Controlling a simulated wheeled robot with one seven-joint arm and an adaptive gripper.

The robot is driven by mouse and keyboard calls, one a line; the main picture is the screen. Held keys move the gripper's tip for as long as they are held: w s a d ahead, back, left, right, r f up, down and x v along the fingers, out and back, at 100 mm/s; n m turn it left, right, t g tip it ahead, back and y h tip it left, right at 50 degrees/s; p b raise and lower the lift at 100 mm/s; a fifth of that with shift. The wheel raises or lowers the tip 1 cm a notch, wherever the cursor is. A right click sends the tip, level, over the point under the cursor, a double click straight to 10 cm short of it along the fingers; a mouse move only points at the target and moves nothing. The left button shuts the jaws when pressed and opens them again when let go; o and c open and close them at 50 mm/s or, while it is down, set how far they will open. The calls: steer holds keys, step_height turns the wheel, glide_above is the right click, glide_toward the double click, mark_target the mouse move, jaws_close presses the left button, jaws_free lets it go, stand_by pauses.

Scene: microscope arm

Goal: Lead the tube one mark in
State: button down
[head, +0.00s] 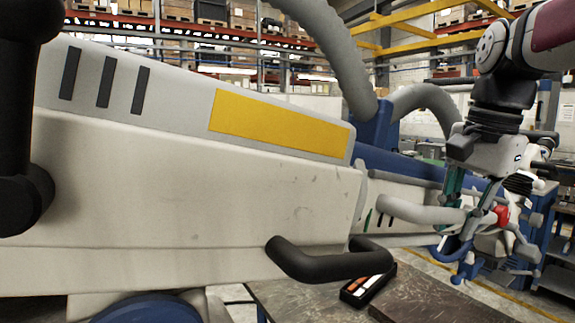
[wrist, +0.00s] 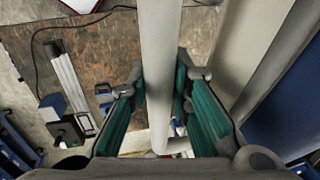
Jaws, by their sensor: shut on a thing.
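The grey tube (head: 418,211) sticks out from the white housing at the right of the head view and runs into my gripper (head: 470,200). In the wrist view the tube (wrist: 161,60) runs from the top edge down between the green-padded fingers of my gripper (wrist: 161,85). The gripper is shut on the tube, with one finger on each side. The tube's lower end bends to the right below the fingers. I can make out no marks on the tube. In the head view the fingers partly hide its far end.
A large white arm with a yellow panel (head: 280,125) and black handle (head: 330,262) fills the head view's left and middle. A thick grey hose (head: 335,45) arches above. A white beam (wrist: 255,55) runs close right of the tube.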

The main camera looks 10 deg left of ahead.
steer(key=shift+s+a+p, duration=0.2)
steer(key=shift+s+p, duration=0.05)
steer(key=shift+p, duration=0.05)
steer(key=shift+s+a+r, duration=0.1)
steer(key=shift+s+a, duration=0.15)
steer(key=shift+s+a+r+p, duration=0.15)
steer(key=shift+s+a+p, duration=0.3)
steer(key=shift+p, duration=0.2)
stand_by(0.6)
steer(key=c, duration=0.6)
jaws_free()
steer(key=shift+w, duration=0.1)
steer(key=shift+c, duration=0.2)
steer(key=shift+r, duration=0.15)
